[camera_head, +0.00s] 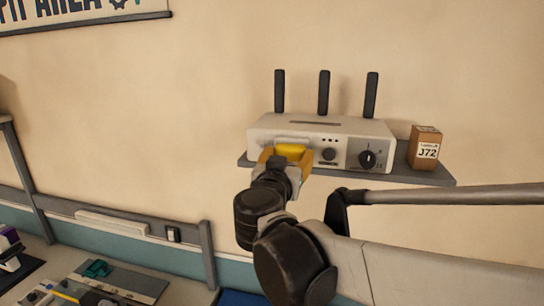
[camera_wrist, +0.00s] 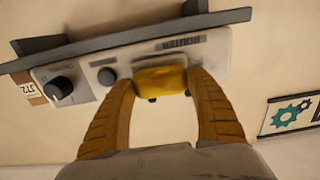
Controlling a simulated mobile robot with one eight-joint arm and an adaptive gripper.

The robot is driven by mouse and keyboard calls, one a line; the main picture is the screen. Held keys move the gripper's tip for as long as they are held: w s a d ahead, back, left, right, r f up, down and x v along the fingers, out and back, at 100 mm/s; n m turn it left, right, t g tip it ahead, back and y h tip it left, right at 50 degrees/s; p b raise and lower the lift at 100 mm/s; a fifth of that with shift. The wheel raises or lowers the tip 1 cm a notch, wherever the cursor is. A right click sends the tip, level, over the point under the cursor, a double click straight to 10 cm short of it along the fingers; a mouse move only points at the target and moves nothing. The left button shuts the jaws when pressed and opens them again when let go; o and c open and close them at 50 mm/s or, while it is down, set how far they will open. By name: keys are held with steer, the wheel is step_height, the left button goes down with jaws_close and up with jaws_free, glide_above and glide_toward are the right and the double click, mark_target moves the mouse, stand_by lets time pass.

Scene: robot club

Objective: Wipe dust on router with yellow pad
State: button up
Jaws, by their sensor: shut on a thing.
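The router (camera_head: 300,130) is a pale box with three dark antennas, a small knob and a larger dial, standing on a grey wall shelf. My gripper (camera_head: 288,156) is in front of the left part of its front face, shut on the yellow pad (camera_head: 291,151). In the wrist view the picture is turned over; the yellow pad (camera_wrist: 160,80) sits between the two orange fingers, against or very close to the front of the router (camera_wrist: 125,62). I cannot tell whether it touches. No dust can be made out clearly; part of the front is hidden by the pad and gripper.
A small brown box labelled J72 (camera_head: 425,147) stands on the shelf (camera_head: 425,177) right of the router. A wall sign (camera_head: 80,12) hangs at the upper left. A workbench with tools (camera_head: 100,285) lies below left. The wall right of the shelf is clear.

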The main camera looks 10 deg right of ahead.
steer(key=shift+w+a+b, duration=0.4)
steer(key=shift+w+a, duration=0.2)
steer(key=shift+a, duration=1.05)
steer(key=shift+w+a+b, duration=0.35)
steer(key=shift+w+a, duration=0.3)
steer(key=shift+a, duration=0.95)
steer(key=shift+w+a+b, duration=0.4)
steer(key=shift+w+a, duration=0.2)
steer(key=shift+a, duration=1.05)
steer(key=shift+s, duration=0.1)
steer(key=shift+v, duration=2.85)
steer(key=shift+s, duration=0.1)
steer(key=v, duration=0.3)
steer(key=shift+d, duration=0.1)
steer(key=x, duration=0.7)
steer(key=shift+b, duration=0.4)
